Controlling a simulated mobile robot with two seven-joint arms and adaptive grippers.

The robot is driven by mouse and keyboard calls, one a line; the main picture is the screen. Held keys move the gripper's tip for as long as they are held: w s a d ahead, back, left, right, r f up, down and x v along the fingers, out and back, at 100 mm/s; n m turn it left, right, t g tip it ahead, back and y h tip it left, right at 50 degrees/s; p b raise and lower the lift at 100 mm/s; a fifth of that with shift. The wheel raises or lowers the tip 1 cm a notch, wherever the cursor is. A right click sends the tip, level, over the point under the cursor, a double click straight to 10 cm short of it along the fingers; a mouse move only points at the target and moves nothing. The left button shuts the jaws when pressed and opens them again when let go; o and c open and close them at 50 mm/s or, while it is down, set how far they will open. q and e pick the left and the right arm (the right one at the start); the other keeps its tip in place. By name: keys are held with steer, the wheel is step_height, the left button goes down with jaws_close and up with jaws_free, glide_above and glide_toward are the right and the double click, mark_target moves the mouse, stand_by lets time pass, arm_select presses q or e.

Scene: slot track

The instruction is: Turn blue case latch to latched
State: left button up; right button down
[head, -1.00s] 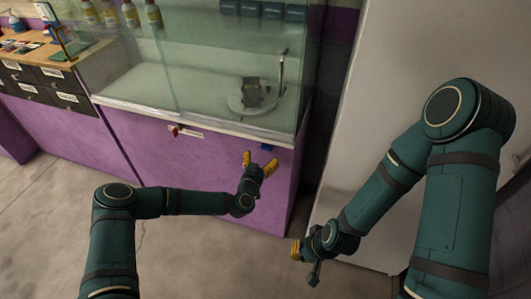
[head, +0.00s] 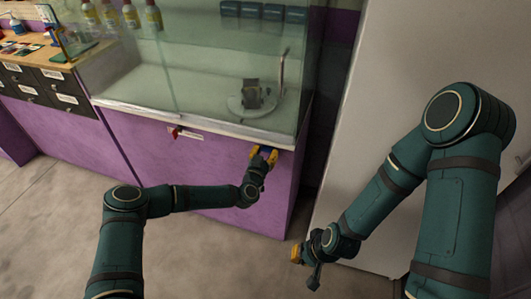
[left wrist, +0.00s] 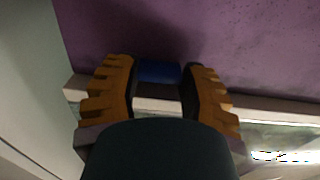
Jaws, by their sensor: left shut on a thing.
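The blue case latch (left wrist: 158,72) is on the purple front of the glass case, just below its pale ledge at the right end. In the left wrist view it lies between the two yellow fingers of my left gripper (left wrist: 160,85), which is shut on it. In the head view my left gripper (head: 263,154) covers most of the latch. How far the latch is turned cannot be told. My right gripper (head: 297,253) hangs low at the right, away from the case; its fingers are too small to tell open from shut.
The glass case (head: 200,122) holds a grey device on a round base (head: 252,97). A red piece (head: 175,132) with a white label is on the case front, left of my left gripper. A pale panel (head: 400,60) stands at the right. The floor at left is clear.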

arm_select(q)
steer(key=shift+n, duration=1.4)
steer(key=o, duration=1.2)
steer(key=v, duration=1.2)
steer(key=shift+s, duration=0.1)
